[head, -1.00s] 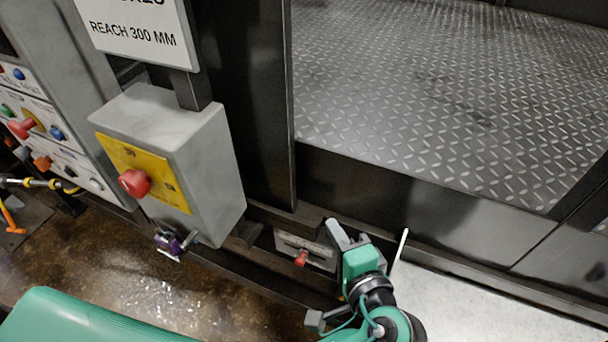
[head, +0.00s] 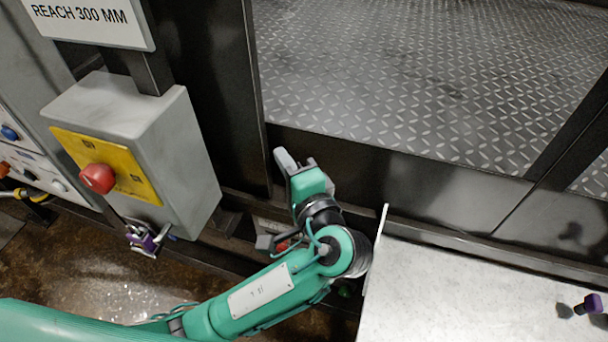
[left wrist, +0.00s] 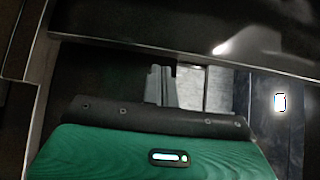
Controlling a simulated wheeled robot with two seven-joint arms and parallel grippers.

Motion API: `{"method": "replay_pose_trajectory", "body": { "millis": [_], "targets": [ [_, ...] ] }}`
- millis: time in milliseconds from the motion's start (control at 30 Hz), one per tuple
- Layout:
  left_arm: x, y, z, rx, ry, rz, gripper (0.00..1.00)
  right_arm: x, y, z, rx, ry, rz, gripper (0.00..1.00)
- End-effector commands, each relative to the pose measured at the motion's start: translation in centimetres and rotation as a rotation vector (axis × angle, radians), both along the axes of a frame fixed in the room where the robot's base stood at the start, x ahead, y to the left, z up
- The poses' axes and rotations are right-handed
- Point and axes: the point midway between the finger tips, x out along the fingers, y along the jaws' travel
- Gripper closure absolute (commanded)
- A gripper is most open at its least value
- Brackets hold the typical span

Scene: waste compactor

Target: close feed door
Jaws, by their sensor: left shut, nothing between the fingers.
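A pale grey flat panel (head: 470,290), which looks like the open feed door, juts out from the machine at the lower right of the head view. A thin upright white edge (head: 383,232) stands at its left side. My left gripper (head: 292,162) is shut and empty, to the left of the panel and apart from it, in front of the dark sill below the chamber opening. In the left wrist view the grey fingers (left wrist: 160,84) show above my green wrist. My right gripper is not in view.
The chamber has a diamond-plate floor (head: 420,85) behind the dark sill (head: 400,165). A grey control box (head: 180,150) with a red button (head: 97,179) stands left. A purple fitting (head: 145,238) hangs below it. Another purple piece (head: 590,304) is at the panel's right.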

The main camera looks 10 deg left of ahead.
Motion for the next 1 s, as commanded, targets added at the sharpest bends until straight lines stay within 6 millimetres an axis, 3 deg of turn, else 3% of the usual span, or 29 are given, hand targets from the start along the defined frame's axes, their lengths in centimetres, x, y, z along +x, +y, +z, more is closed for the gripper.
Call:
{"method": "replay_pose_trajectory", "body": {
  "millis": [200,633,1000],
  "targets": [
    [0.2,1.3,0.0,0.0,0.0,-0.001,1.0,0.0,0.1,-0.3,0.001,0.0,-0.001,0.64],
    [0.3,1.9,-0.1,0.0,0.002,0.001,1.0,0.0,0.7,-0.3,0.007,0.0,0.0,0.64],
    [1.8,9.6,0.0,0.0,0.002,0.005,1.0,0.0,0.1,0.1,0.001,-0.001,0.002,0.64]
  ]
}}
